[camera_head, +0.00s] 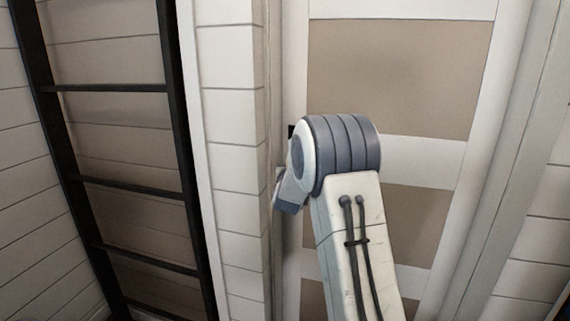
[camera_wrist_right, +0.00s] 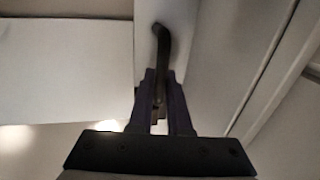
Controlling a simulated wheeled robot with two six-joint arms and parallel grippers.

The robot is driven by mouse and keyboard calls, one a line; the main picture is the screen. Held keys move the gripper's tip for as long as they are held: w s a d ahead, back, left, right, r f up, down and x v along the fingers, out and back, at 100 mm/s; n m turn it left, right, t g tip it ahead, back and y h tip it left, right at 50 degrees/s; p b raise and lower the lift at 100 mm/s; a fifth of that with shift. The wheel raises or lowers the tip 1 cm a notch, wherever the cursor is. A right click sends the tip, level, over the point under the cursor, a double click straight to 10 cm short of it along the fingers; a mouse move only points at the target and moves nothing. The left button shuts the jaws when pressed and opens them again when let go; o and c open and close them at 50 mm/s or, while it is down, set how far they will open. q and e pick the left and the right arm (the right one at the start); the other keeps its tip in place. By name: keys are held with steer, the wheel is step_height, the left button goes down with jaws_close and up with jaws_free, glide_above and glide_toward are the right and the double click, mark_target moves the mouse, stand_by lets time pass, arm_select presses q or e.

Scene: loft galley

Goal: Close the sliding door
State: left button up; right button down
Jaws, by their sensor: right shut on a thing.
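The sliding door (camera_head: 390,80) fills the middle of the head view, with a white frame and beige panels. Its dark bar handle (camera_wrist_right: 162,45) stands out from a white upright in the right wrist view. My right gripper (camera_wrist_right: 158,85) is shut on the lower part of this handle. In the head view my right arm covers part of the door, and the wrist is at its left edge; the fingers and most of the handle are hidden there. My left gripper is in neither view.
A white plank wall (camera_head: 230,130) ends just left of the door. Further left is a black ladder-like frame (camera_head: 110,180). A pale upright post (camera_head: 505,150) stands right of the door, with more plank wall beyond it.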

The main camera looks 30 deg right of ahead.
steer(key=shift+w+a+r, duration=0.1)
steer(key=shift+w+a, duration=0.05)
steer(key=c, duration=0.9)
jaws_free()
steer(key=shift+w+a, duration=0.15)
steer(key=shift+w, duration=0.05)
steer(key=shift+o, duration=0.2)
steer(key=shift+s, duration=0.1)
steer(key=shift+s, duration=0.1)
steer(key=b+v, duration=0.1)
steer(key=v, duration=0.9)
steer(key=shift+s, duration=0.1)
